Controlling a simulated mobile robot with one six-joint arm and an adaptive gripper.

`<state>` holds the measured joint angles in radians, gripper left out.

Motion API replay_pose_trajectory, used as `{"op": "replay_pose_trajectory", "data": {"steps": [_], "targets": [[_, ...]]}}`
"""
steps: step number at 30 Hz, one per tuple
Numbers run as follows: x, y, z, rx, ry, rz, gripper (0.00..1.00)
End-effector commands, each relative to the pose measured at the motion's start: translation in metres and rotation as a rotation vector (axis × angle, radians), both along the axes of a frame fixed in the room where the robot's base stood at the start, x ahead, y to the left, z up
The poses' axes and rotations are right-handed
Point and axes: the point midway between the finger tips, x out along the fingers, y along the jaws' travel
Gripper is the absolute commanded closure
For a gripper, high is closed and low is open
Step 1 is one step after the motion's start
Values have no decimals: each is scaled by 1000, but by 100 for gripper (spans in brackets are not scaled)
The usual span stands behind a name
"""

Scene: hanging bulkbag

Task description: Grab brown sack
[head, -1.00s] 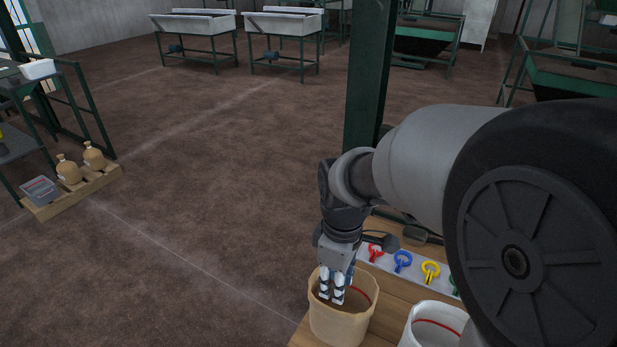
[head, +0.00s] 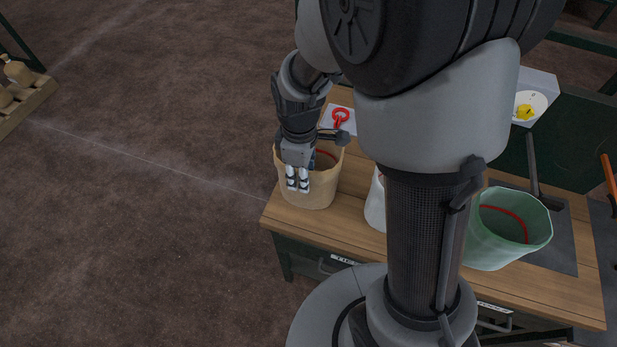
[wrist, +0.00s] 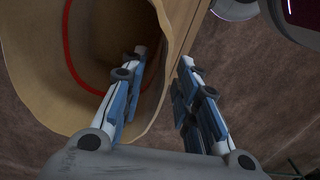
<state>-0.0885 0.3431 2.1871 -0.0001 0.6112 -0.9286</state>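The brown sack (head: 322,192) stands open on the left end of the wooden bench, with a red line inside it. My gripper (head: 298,186) is at the sack's near left side, pointing down, with its fingertips below rim height. In the wrist view, the sack's opening and inner wall (wrist: 105,35) fill the upper left. My gripper (wrist: 164,57) has its fingers apart there. The left finger lies over the sack's inside and the right one over the floor beyond the rim. The rim passes between them; I cannot tell whether either finger touches it.
A green sack (head: 512,240) is farther right on the wooden bench (head: 330,238). A red ring tool (head: 340,117) lies behind the brown sack. The floor left of the bench is clear.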

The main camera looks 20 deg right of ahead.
Motion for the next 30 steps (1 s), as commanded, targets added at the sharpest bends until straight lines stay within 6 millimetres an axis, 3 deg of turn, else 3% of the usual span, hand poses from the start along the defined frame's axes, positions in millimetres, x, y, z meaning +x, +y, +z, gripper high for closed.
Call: {"op": "replay_pose_trajectory", "data": {"steps": [3,8,14,27,30], "targets": [[3,-3,-23,0,2,-1,71],[3,-3,-41,0,1,0,71],[3,-3,-40,0,0,0,71],[3,-3,-40,0,0,0,99],[3,-3,-40,0,0,0,100]]}}
